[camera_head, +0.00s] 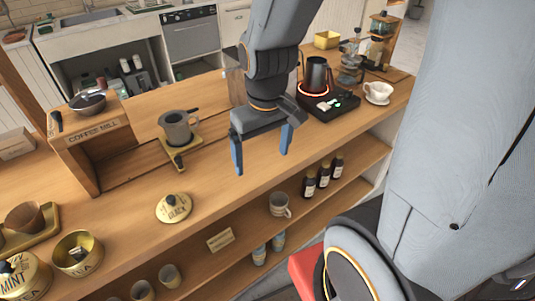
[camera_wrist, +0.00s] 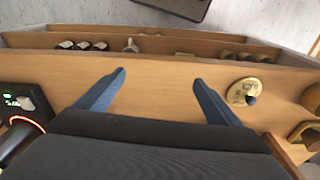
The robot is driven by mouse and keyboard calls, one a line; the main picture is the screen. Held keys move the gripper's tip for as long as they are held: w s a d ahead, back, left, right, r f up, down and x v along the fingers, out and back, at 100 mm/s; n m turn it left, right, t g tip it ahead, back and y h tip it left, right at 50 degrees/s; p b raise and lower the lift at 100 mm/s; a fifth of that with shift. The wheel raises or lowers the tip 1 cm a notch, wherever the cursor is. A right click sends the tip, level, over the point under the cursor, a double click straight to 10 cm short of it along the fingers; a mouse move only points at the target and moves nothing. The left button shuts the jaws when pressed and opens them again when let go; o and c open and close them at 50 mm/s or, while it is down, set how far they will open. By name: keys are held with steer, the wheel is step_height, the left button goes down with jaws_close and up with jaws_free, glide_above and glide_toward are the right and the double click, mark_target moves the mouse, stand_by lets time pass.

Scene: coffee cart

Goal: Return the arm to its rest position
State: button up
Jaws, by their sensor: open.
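My gripper (camera_head: 262,160) hangs above the front part of the wooden counter (camera_head: 225,190), with its two blue fingers spread apart and nothing between them. In the wrist view my gripper (camera_wrist: 160,95) also shows open and empty above the counter. The arm reaches down from the top of the head view. The gripper is apart from the grey pitcher (camera_head: 177,128) on its left and the black kettle (camera_head: 316,73) on its right.
A round brass lid marked "black" (camera_head: 174,208) lies on the counter, left of the gripper. The coffee mill (camera_head: 88,125) stands further left. The kettle's base (camera_head: 328,104) glows red. The shelf below holds a mug (camera_head: 279,204) and dark bottles (camera_head: 323,174). The counter directly under the fingers is clear.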

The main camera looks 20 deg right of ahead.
steer(key=shift+s+d+f+m, duration=0.1)
steer(key=shift+s+d+m, duration=0.15)
steer(key=shift+d+m, duration=0.5)
